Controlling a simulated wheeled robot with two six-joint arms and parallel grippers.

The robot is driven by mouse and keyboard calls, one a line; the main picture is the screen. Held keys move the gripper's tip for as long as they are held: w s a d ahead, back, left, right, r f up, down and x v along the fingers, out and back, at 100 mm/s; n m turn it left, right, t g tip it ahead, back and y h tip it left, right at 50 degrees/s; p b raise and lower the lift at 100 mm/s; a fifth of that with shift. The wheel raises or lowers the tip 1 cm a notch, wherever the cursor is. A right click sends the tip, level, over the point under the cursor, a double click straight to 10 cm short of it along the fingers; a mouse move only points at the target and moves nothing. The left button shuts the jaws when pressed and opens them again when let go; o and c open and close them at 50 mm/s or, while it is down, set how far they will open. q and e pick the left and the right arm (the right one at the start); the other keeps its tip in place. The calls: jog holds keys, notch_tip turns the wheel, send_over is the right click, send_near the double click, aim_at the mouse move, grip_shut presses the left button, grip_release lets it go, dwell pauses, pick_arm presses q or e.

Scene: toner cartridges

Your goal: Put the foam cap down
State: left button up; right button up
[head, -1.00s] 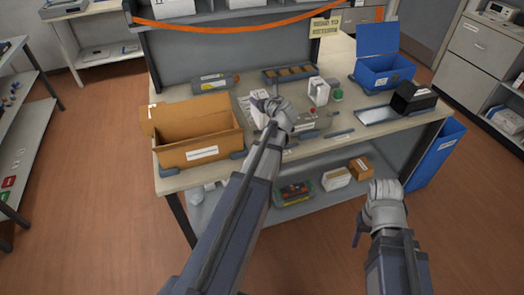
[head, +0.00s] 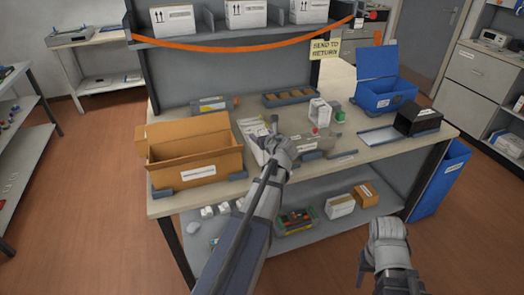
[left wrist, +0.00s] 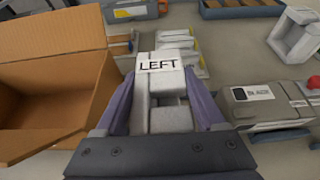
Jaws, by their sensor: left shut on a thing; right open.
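The grey-white foam cap (left wrist: 168,62), a blocky piece with openings marked LEFT, is between the fingers of my left gripper (left wrist: 168,108), which is shut on it. In the head view my left gripper (head: 268,138) is over the middle of the workbench, right of the open cardboard box (head: 197,170), and hides most of the cap. I cannot tell whether the cap touches the bench top. The box also shows in the left wrist view (left wrist: 45,92). My right gripper (head: 370,268) is open and empty, low in front of the bench.
A grey cartridge (left wrist: 268,104) lies right of the cap. A white foam frame (head: 320,112) stands behind it. Flat printed packets (left wrist: 190,48) lie just beyond the cap. A blue bin (head: 388,95) and a black box (head: 417,121) are at the right. A parts tray (head: 290,96) is behind.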

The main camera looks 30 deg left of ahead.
pick_arm(q)
jog(key=shift+f+b, duration=1.9)
jog(key=shift+f, duration=0.05)
jog(key=shift+r, duration=0.15)
jog(key=o, duration=1.3)
jog(key=shift+s+d+r+p, duration=0.1)
jog(key=shift+r+p, duration=0.05)
jog(key=shift+p, duration=0.15)
jog(key=p+v, duration=0.4)
jog(key=v, duration=0.7)
jog(key=shift+s+d, duration=0.3)
